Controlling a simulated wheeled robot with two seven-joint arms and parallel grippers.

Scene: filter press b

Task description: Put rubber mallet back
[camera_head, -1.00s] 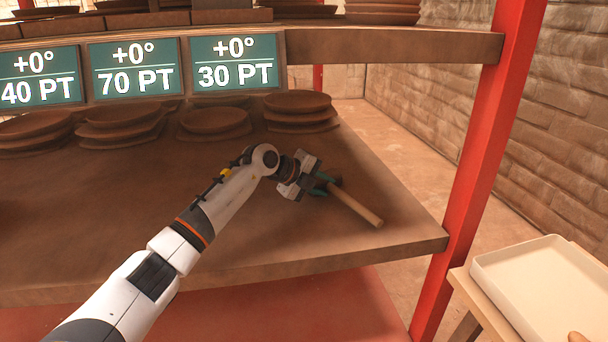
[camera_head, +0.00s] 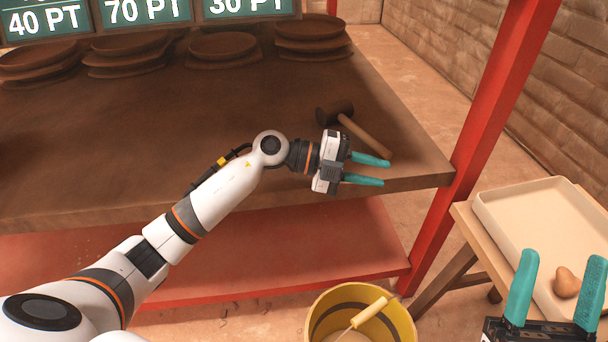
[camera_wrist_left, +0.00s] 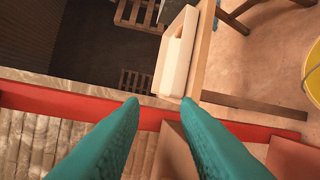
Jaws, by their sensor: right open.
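The rubber mallet (camera_head: 365,134) lies on the brown shelf (camera_head: 240,165) near its right front corner. Its dark head (camera_head: 334,112) points to the back left and its wooden handle runs toward the front right. My left gripper (camera_head: 387,171) is just in front of the mallet, at the shelf's front edge. Its teal fingers are spread and empty, pointing right, apart from the mallet. In the left wrist view its fingers (camera_wrist_left: 160,105) also show apart with nothing between them. My right gripper (camera_head: 560,285) is at the bottom right, with its teal fingers apart and empty, by the tray.
A cream tray (camera_head: 530,205) with a brown lump (camera_head: 567,283) in it stands on a wooden stand at right. A yellow bucket (camera_head: 400,318) is below the shelf. A red post (camera_head: 490,110) rises at the shelf's right corner. Stacked plates (camera_head: 312,35) line the back.

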